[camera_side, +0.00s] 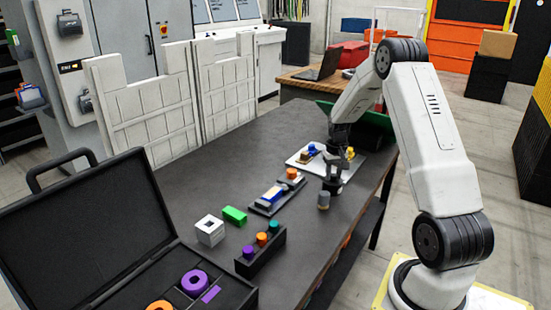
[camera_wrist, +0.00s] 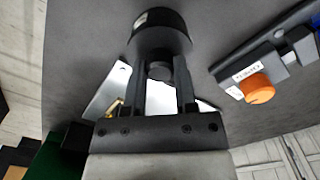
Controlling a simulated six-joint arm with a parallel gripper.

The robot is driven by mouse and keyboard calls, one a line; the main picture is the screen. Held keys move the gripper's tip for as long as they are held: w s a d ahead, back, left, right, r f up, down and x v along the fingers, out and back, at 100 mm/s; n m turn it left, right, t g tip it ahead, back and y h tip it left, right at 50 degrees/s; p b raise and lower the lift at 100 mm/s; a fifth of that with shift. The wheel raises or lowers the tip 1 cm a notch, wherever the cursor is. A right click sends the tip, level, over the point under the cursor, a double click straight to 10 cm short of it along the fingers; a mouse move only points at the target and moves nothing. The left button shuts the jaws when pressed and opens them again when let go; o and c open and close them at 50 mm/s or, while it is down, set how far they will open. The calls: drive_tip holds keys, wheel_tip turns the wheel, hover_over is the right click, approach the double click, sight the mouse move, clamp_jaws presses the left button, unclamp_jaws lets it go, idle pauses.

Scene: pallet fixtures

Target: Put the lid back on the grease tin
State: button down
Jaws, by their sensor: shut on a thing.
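The gripper is shut on the knob of a round black lid (camera_side: 332,186), which looks held apart from the tin. In the wrist view my gripper (camera_wrist: 160,72) has its two fingers on either side of the knob, and the black lid (camera_wrist: 160,35) lies beyond them. I cannot make out the tin in the wrist view.
A dark fixture with an orange knob (camera_wrist: 258,89) lies near the lid. A white plate (camera_side: 302,158) with small parts is behind my gripper. A black rack with coloured pegs (camera_side: 260,254), a white block (camera_side: 210,231), a green block (camera_side: 234,215) and an open black case (camera_side: 75,220) stand nearer the camera.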

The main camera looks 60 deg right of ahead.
unclamp_jaws()
idle(0.4)
drive_tip(key=shift+r, duration=0.25)
drive_tip(key=shift+r, duration=3.25)
clamp_jaws()
